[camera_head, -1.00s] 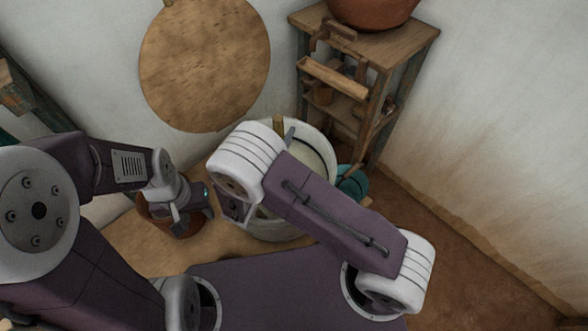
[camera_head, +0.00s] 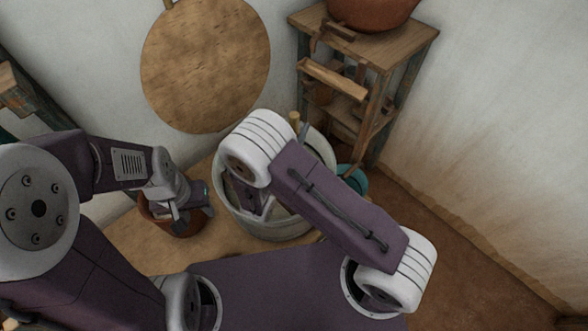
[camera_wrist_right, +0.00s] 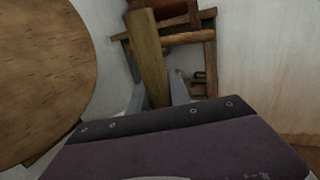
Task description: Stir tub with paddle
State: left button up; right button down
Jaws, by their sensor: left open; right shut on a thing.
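My left gripper (camera_head: 183,212) is open and empty, over a terracotta pot (camera_head: 155,222) left of the tub.
A wooden stand (camera_head: 375,50) carrying a large brown pot (camera_head: 372,12) is behind the tub to the right. A teal vessel (camera_head: 354,180) sits right of the tub. A round wooden disc (camera_head: 205,65) is against the wall. The floor at right is clear.

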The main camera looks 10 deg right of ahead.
notch_tip(320, 180, up, 21)
jog(key=p, duration=1.8)
